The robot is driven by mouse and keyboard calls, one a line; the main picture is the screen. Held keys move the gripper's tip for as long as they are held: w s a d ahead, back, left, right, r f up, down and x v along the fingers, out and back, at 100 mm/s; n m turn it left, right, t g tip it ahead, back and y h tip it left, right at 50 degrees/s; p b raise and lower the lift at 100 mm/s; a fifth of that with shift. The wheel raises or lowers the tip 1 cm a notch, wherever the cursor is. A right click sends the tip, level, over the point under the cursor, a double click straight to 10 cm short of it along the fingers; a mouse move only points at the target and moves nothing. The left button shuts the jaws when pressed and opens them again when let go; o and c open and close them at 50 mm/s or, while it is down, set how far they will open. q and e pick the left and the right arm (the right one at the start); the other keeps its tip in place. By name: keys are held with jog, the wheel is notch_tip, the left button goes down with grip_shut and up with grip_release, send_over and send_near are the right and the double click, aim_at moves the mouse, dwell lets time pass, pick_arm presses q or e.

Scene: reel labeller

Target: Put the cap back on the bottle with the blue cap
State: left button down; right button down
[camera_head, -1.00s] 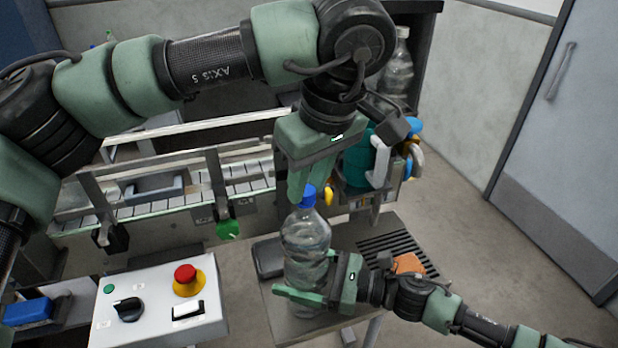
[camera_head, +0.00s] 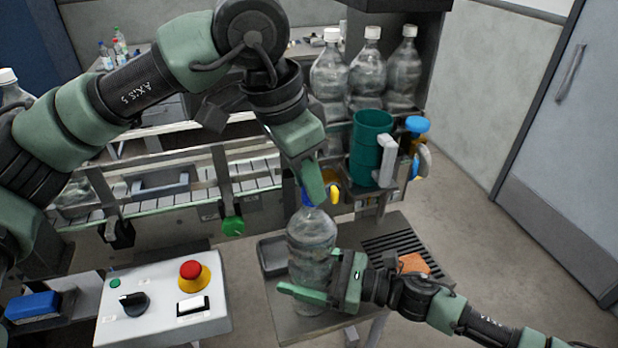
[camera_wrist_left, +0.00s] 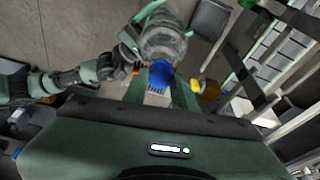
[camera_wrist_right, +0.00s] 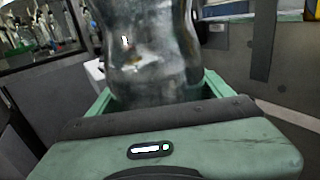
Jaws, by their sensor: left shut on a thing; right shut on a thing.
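A clear plastic bottle (camera_head: 311,246) stands upright over the small grey table. My right gripper (camera_head: 318,293) is shut around its lower body from the right; the bottle also fills the right wrist view (camera_wrist_right: 150,45). The blue cap (camera_head: 307,198) is at the top of the bottle's neck. My left gripper (camera_head: 314,190) comes down from above and is shut on the cap, its fingers hiding part of it. The blue cap shows between the fingers in the left wrist view (camera_wrist_left: 161,74). I cannot tell whether the cap sits fully on the neck.
The small table (camera_head: 290,325) holds a dark tray (camera_head: 272,256) and an orange item (camera_head: 412,263). A control box (camera_head: 160,312) with a red button stands front left. A conveyor (camera_head: 240,180) runs behind. A teal cup (camera_head: 371,145) and several white-capped bottles (camera_head: 367,75) are at the back.

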pick_arm(q)
jog(key=c, duration=1.1)
grip_release()
jog(key=shift+r, duration=0.1)
jog(key=shift+r, duration=2.15)
jog(key=shift+c, duration=0.5)
